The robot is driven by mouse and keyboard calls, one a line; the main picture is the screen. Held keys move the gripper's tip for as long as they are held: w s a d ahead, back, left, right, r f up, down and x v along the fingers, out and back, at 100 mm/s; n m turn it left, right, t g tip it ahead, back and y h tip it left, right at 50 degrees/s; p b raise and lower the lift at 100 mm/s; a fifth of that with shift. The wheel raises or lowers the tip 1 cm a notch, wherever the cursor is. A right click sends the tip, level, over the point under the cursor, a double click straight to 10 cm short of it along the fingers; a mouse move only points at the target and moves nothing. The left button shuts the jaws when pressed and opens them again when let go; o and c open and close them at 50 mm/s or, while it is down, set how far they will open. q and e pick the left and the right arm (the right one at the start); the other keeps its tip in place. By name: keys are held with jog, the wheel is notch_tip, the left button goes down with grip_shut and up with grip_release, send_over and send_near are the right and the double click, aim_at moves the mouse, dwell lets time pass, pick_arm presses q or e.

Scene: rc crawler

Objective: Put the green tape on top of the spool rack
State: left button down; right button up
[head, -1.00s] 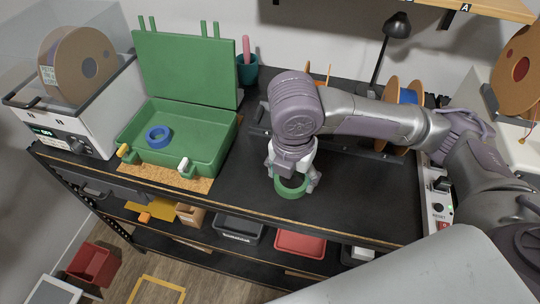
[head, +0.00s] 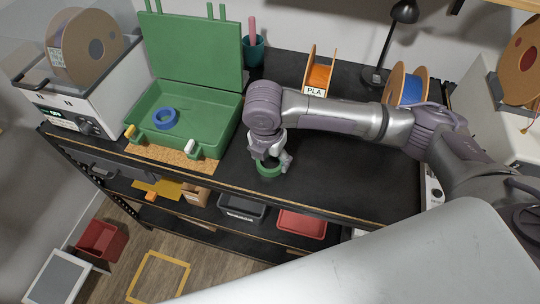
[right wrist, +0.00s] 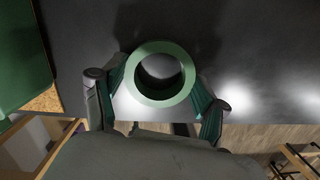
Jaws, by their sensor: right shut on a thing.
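The green tape (head: 269,172) is a ring above the front part of the black bench, right of the green case. My right gripper (head: 268,162) points down and is shut on it. In the right wrist view the ring (right wrist: 189,75) sits between the two fingers; I cannot tell whether it touches the bench. An orange spool (head: 319,77) labelled PLA and a blue spool (head: 410,92) stand at the back of the bench. The spool rack around them is mostly hidden by my right arm. My left gripper is out of view.
The open green case (head: 218,130) holds a blue tape roll (head: 164,118). A white printer-like box (head: 75,100) stands at the left. A black lamp (head: 403,12) stands at the back. The bench right of my gripper is clear.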

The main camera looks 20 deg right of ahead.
jog(key=shift+f, duration=0.1)
jog(key=o, duration=1.2)
jog(key=shift+c, duration=0.2)
notch_tip(320, 180, up, 12)
jog(key=s+a+b, duration=0.1)
jog(key=shift+b, duration=0.4)
